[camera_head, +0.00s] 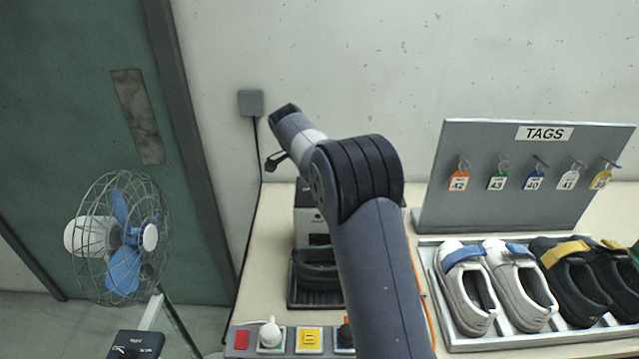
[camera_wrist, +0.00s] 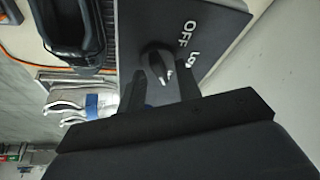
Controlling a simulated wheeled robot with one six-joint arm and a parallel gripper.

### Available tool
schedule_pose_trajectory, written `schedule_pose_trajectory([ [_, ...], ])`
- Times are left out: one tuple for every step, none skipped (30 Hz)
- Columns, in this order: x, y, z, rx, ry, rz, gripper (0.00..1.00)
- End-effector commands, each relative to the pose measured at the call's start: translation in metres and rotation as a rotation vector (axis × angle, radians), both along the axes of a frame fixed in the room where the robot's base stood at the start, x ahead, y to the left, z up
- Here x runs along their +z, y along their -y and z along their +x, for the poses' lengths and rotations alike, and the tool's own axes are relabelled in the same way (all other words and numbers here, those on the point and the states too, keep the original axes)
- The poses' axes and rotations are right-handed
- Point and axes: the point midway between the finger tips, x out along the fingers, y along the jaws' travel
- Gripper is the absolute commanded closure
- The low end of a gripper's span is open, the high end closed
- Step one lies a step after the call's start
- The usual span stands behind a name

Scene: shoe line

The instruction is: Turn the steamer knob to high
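The steamer's dark panel (camera_wrist: 205,22) fills the upper middle of the wrist view, with the white labels "OFF" and "LO" readable. A "high" label is not visible. The black steamer knob (camera_wrist: 155,60) has a white mark on its lower right side; which setting it points to I cannot tell. My gripper (camera_wrist: 163,85) is open, its two dark fingers apart, with the knob between or just beyond their tips. Contact cannot be told. In the head view the steamer (camera_head: 306,222) is largely hidden behind my arm, and the knob does not show.
A dark shoe (camera_head: 316,268) sits in front of the steamer. A tray (camera_head: 455,333) with several shoes and a tag board (camera_head: 440,200) stand to the right. A control strip (camera_head: 272,353) lines the front edge. A caged fan (camera_head: 118,238) stands left of the bench.

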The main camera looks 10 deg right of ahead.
Motion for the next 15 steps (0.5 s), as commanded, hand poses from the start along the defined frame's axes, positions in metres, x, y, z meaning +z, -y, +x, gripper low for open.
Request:
schedule_pose_trajectory([
  [0.001,0.000,0.000,0.000,0.000,0.000,0.67],
  [0.002,-0.001,0.000,0.000,0.001,0.000,0.67],
  [0.004,-0.002,0.000,0.001,0.002,0.001,0.67],
  [0.006,-0.003,0.000,0.001,0.003,0.000,0.67],
  [0.010,-0.004,-0.001,0.001,0.003,0.000,0.67],
  [0.015,-0.006,-0.001,0.001,0.005,0.001,0.67],
  [0.020,-0.008,-0.002,0.001,0.006,0.001,0.67],
  [0.025,-0.010,-0.003,0.001,0.005,0.001,0.67],
  [0.033,-0.014,-0.003,0.001,0.006,0.001,0.67],
  [0.038,-0.016,-0.004,0.001,0.005,0.001,0.67],
  [0.044,-0.019,-0.005,0.001,0.006,0.001,0.67],
  [0.052,-0.022,-0.006,0.001,0.006,0.001,0.67],
  [0.058,-0.024,-0.007,0.001,0.005,0.001,0.67],
  [0.064,-0.026,-0.007,0.001,0.006,0.001,0.67],
  [0.071,-0.028,-0.008,0.002,0.005,0.000,0.67],
])
